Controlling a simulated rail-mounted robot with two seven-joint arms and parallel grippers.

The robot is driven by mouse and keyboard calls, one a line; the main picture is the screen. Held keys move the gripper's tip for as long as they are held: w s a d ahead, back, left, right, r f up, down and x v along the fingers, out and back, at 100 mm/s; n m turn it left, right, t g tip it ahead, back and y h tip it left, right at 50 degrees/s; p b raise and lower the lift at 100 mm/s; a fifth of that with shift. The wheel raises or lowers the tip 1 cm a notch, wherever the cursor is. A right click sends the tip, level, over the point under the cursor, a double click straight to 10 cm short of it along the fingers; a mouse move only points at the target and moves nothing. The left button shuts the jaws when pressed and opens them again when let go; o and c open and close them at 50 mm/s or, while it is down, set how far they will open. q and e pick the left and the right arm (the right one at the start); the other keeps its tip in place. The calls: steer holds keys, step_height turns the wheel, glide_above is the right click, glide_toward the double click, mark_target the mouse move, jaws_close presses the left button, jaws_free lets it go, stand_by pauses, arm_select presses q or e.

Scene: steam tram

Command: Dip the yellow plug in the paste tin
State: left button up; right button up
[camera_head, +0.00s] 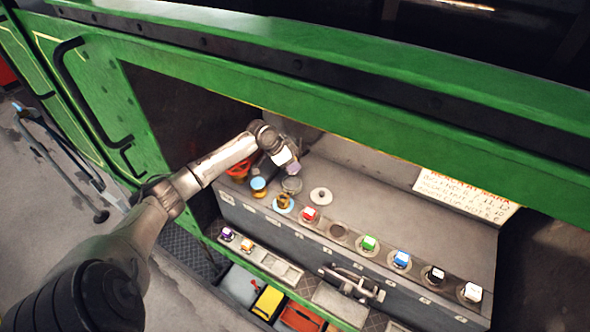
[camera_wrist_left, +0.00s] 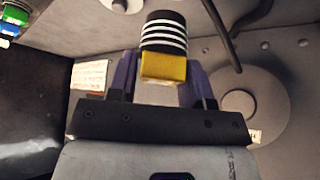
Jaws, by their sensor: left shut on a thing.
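My left gripper (camera_head: 290,163) reaches into the opening in the green side, above the far left end of the grey counter. In the left wrist view its purple fingers are shut on the yellow plug (camera_wrist_left: 165,67), whose other end is black with white stripes. In the head view the plug is mostly hidden by the gripper. Just below the gripper stands a small round grey tin (camera_head: 292,185), possibly the paste tin; its contents are too small to tell. The plug looks apart from it. My right gripper is not in view.
Plugs in red (camera_head: 310,214), green (camera_head: 368,243) and other colours line the counter edge, with one empty seat (camera_head: 338,232). The counter behind is clear.

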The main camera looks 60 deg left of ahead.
arm_select(q)
steer(key=shift+w+a+r+m, duration=0.2)
steer(key=shift+a+m, duration=0.05)
steer(key=shift+m, duration=0.05)
steer(key=shift+f, duration=0.2)
step_height(320, 180, down, 6)
steer(key=b, duration=0.5)
steer(key=shift+r+b, duration=0.2)
steer(key=shift+b, duration=0.2)
steer(key=shift+f, duration=0.45)
stand_by(0.6)
stand_by(0.8)
stand_by(1.0)
